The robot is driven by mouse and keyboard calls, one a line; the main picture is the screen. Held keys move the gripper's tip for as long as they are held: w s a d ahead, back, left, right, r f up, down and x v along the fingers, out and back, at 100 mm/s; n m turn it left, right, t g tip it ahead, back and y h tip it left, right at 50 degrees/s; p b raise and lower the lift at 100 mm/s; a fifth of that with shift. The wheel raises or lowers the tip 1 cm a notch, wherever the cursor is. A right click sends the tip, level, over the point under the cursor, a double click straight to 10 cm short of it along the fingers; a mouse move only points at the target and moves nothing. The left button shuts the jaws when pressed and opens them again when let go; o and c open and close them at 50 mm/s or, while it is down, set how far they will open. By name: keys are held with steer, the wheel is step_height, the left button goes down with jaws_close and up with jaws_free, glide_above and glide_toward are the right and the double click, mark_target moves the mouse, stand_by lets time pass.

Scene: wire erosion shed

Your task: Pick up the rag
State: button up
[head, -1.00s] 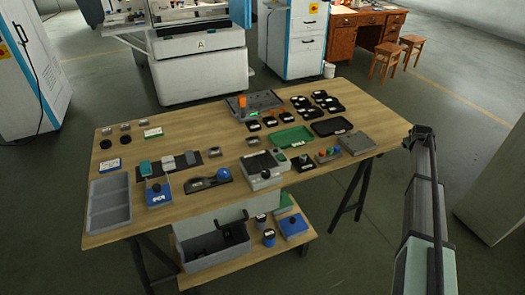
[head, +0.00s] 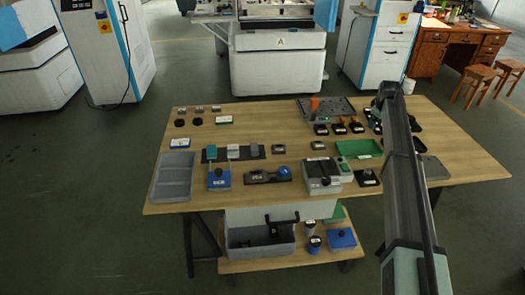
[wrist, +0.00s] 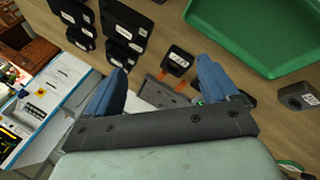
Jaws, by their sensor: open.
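I cannot make out a rag for certain in either view. My gripper (wrist: 162,66) shows in the wrist view as two blue fingers spread apart, with nothing between them. Between and beyond the fingertips are a small black block (wrist: 177,62) with orange tabs below it and part of a grey plate. In the head view my arm reaches from the lower right over the right part of the workbench (head: 275,137). The fingers are not clear there, and the arm hides some bench items.
A green tray (head: 358,149) lies left of my arm and also shows in the wrist view (wrist: 255,38). A grey divided tray (head: 172,178) sits at the bench's left end. Several small black boxes (wrist: 125,28), fixtures and a grey plate (head: 345,105) occupy the bench. A lower shelf holds a bin.

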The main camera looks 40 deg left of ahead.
steer(key=s+a+n+g, duration=0.25)
steer(key=s+a, duration=0.65)
steer(key=a, duration=0.6)
step_height(320, 180, up, 3)
steer(key=n+g+h, duration=0.2)
steer(key=n+g, duration=0.2)
steer(key=n, duration=0.5)
glide_above(233, 149)
steer(key=shift+m+t, duration=0.25)
steer(key=f, duration=0.8)
steer(key=shift+w+d+f, duration=0.1)
steer(key=shift+w+d, duration=0.05)
steer(key=shift+w, duration=0.15)
steer(key=shift+s+a+f, duration=0.15)
steer(key=shift+f, duration=1.15)
steer(key=shift+s+a+f, duration=0.1)
steer(key=shift+f, duration=1.2)
steer(key=c, duration=0.8)
steer(key=shift+r, duration=0.15)
step_height(233, 149, up, 10)
steer(key=shift+f, duration=0.1)
